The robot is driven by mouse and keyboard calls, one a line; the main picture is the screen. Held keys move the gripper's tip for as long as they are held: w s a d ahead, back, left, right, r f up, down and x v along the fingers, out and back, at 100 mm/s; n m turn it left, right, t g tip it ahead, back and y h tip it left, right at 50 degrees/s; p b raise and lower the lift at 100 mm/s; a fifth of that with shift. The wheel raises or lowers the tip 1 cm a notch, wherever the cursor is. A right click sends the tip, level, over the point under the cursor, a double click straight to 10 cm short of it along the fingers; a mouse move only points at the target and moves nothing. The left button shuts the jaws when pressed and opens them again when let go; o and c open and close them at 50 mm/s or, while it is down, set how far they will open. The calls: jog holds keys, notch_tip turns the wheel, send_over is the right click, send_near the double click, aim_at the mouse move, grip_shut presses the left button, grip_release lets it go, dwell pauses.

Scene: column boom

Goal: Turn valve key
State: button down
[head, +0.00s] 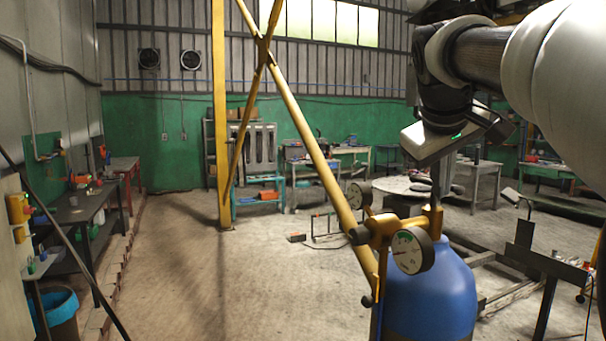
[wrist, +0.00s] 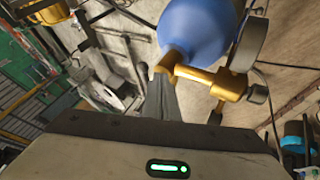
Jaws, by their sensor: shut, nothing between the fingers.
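A blue gas cylinder (head: 430,295) stands at the lower right of the head view, and its rounded top shows in the wrist view (wrist: 195,30). A brass valve and regulator (head: 380,228) with two round gauges sits on its top; the brass body also shows in the wrist view (wrist: 205,78). My gripper (head: 437,192) points down just above the brass upright. In the wrist view its dark fingers (wrist: 160,88) are together and empty, with their tips close beside the brass end. Whether they touch it I cannot tell. I cannot make out a separate valve key.
A yellow diagonal brace (head: 310,140) runs down close to the left of the regulator. A metal stand (head: 540,262) is to the right of the cylinder. Workbenches (head: 85,205) line the left wall, with a blue bin (head: 58,308) below.

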jog(key=shift+w+d+r, duration=0.1)
jog(key=shift+d, duration=0.2)
